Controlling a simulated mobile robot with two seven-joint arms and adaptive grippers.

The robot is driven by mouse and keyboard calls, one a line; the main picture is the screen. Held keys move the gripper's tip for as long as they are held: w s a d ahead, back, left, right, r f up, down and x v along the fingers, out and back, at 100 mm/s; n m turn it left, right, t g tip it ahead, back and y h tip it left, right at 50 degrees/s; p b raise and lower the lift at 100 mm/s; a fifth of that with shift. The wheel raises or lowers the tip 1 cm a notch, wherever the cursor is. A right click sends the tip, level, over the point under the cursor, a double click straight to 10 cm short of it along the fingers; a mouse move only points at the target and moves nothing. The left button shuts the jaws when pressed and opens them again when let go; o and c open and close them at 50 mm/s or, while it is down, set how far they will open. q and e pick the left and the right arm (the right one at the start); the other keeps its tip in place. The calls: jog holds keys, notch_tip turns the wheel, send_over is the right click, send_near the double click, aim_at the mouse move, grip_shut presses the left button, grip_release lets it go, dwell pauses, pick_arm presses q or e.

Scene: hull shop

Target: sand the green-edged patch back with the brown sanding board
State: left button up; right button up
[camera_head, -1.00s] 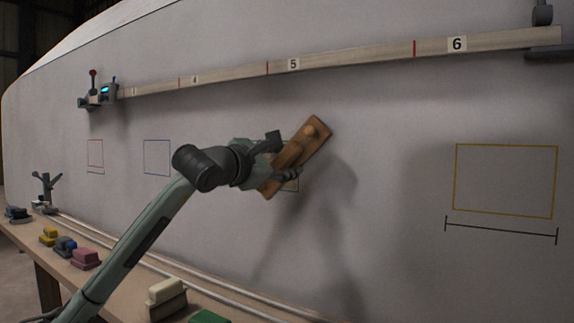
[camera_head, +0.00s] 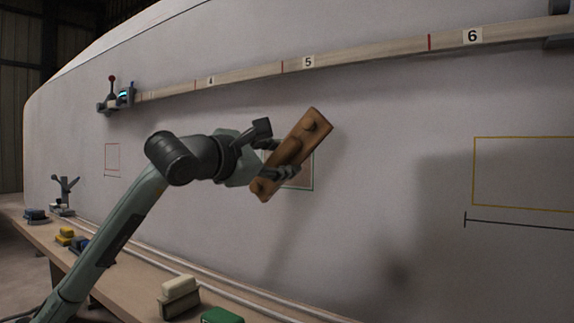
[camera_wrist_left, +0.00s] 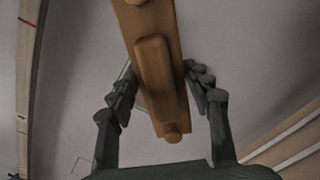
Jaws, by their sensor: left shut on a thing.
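The brown sanding board (camera_head: 303,138) is a long wooden plank with a raised grip and round knobs, tilted with its upper end to the right. My left gripper (camera_head: 275,158) is shut on its raised grip. In the left wrist view, the sanding board (camera_wrist_left: 152,25) runs between the two fingers (camera_wrist_left: 160,92). The green-edged patch (camera_head: 304,181) is on the grey hull behind the board; its right and lower edges show, and the rest is mostly hidden by board and gripper. I cannot tell whether the board touches the hull. My right gripper is not in view.
A marked batten (camera_head: 375,53) runs along the hull above. A bench (camera_head: 130,268) below holds a cream block (camera_head: 180,288), a green block (camera_head: 222,316) and other blocks.

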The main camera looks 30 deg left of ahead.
pick_arm(q)
jog(key=shift+s+r, duration=0.1)
jog(key=shift+s, duration=0.65)
jog(key=shift+s+a+b, duration=0.1)
jog(key=shift+s+b, duration=0.4)
jog(key=shift+s+a, duration=0.1)
jog(key=shift+s, duration=1.45)
